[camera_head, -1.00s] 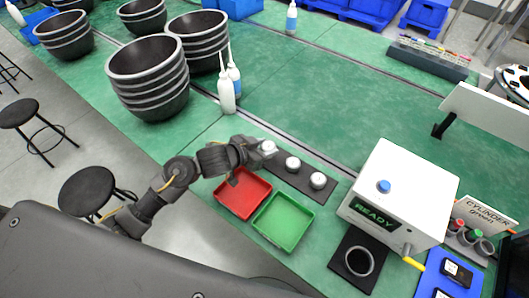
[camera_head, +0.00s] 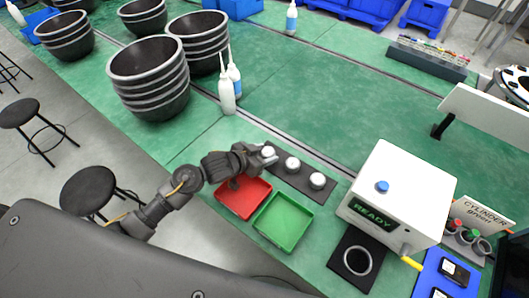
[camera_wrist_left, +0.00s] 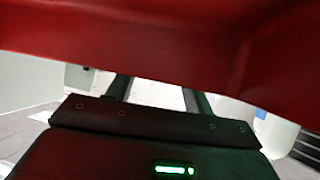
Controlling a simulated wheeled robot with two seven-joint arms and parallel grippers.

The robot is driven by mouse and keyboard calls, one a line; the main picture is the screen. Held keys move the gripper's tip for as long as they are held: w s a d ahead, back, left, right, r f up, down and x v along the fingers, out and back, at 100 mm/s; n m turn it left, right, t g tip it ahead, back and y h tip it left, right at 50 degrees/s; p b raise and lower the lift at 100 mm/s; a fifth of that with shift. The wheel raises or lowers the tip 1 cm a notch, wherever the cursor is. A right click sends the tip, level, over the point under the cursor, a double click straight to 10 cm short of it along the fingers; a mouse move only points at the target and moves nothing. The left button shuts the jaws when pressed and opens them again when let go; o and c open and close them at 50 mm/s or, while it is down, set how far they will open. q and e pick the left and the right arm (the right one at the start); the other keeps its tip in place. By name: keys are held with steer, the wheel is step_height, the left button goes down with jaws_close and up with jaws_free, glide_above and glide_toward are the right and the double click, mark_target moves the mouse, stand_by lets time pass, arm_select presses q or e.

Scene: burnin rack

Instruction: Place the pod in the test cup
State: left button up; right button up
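Three white round pods stand in a row on a dark strip: a left one (camera_head: 268,151), a middle one (camera_head: 292,164) and a right one (camera_head: 317,180). My left gripper (camera_head: 267,157) is at the left pod, close beside or touching it. In the left wrist view its two fingers (camera_wrist_left: 158,92) stand apart, but a red surface hides their tips, so I cannot tell whether they grip the pod. The test cup (camera_head: 357,261) shows as a pale ring around a dark opening on a black pad, in front of the white tester. My right gripper is out of view.
A red tray (camera_head: 243,214) lies under my left wrist, with a green tray (camera_head: 283,221) to its right. The white tester box (camera_head: 403,192) reads READY, with a yellow-tipped lever (camera_head: 410,263) at its front. Black bowls (camera_head: 150,85) and bottles stand further back.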

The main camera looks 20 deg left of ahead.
arm_select(q)
steer(key=shift+o, duration=0.9)
